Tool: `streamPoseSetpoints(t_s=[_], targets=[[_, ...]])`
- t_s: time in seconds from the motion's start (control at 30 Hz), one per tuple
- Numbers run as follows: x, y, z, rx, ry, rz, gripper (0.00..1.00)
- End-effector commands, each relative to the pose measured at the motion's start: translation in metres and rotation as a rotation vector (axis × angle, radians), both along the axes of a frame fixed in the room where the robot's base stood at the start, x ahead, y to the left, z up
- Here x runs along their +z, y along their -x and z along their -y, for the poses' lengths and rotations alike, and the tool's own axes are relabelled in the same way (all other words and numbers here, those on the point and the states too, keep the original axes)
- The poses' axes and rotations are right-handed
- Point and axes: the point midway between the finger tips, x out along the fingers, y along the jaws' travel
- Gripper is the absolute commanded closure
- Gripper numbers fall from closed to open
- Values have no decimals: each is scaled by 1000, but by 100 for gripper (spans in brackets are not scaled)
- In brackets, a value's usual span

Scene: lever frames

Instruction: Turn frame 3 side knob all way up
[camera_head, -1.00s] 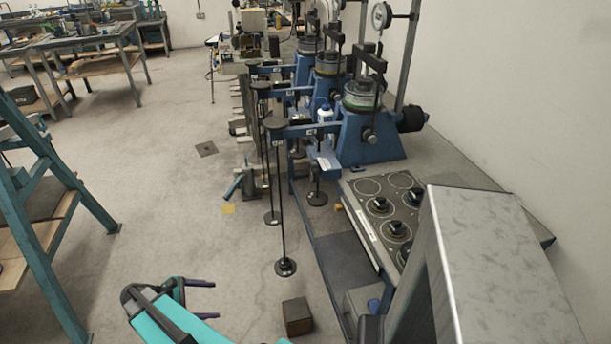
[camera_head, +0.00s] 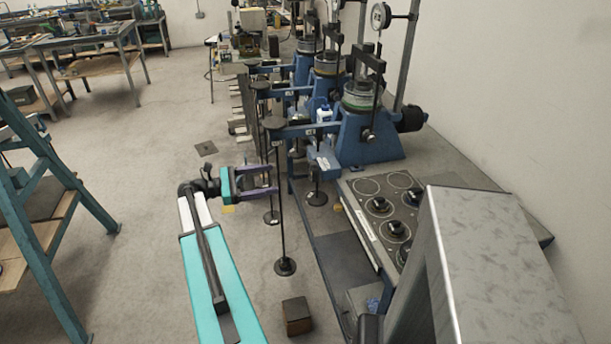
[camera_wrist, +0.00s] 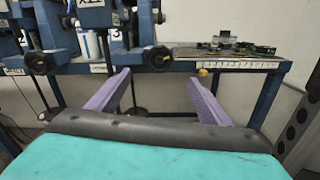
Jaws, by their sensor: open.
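Blue lever frames stand in a row along the bench; the nearest frame (camera_head: 368,140) has a dark knob (camera_head: 411,118) on its right side and a small dark knob (camera_head: 368,136) on its front. A round black part (camera_wrist: 157,58) lies just beyond my fingertips there. My gripper (camera_head: 276,180) is open and empty, pointing right, by the nearest hanging rod.
Thin hanging rods with round weights (camera_head: 285,266) stand in front of the bench. A panel with black dials (camera_head: 390,225) lies on the bench's near part. A brown block (camera_head: 297,315) sits on the floor. A teal rack (camera_head: 40,200) stands left, with open floor between.

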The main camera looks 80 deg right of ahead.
Motion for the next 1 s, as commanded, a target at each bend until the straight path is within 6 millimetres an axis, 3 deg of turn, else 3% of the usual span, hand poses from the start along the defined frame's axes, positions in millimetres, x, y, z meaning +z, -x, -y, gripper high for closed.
streamPoseSetpoints(t_s=[0.53,1.0], targets=[[1,7,3,-1,0,-2,27],[2,59,26,-1,0,-2,27]])
